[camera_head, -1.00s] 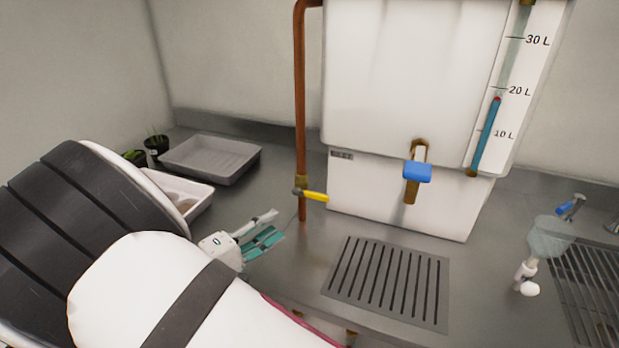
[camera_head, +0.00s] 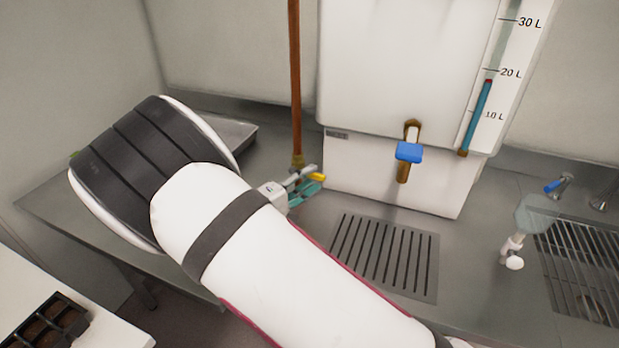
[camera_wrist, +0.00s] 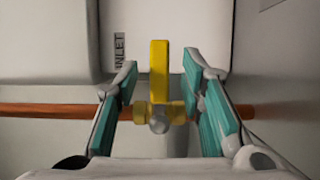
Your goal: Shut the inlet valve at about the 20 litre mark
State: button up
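The inlet valve's yellow handle (camera_head: 317,177) sits at the foot of the copper pipe (camera_head: 295,90), left of the white tank (camera_head: 410,70). In the wrist view, the handle (camera_wrist: 160,70) lies crosswise to the pipe (camera_wrist: 50,110), beside a label reading INLET. My gripper (camera_head: 304,187) is open at the valve. In the wrist view its teal-padded fingers (camera_wrist: 160,85) stand on either side of the handle, with gaps on both sides. The sight gauge (camera_head: 477,115) shows blue liquid with a red marker on top, a little below the 20 L mark.
A blue-handled tap (camera_head: 408,152) projects from the tank's front above a slotted drain grate (camera_head: 385,258). A sink grid (camera_head: 590,265) and a spray bottle (camera_head: 515,245) are at the right. A grey tray (camera_head: 235,135) is partly hidden behind my arm.

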jog(key=shift+w+d, duration=0.35)
jog(key=shift+w, duration=0.05)
grip_shut()
jog(key=n, duration=0.2)
jog(key=r+n+t, duration=0.1)
jog(key=r+n, duration=0.1)
jog(key=n, duration=0.1)
jog(key=shift+a+r+n+t+h, duration=0.1)
jog(key=shift+a+n+t+h, duration=0.2)
jog(key=shift+t+h, duration=0.1)
grip_release()
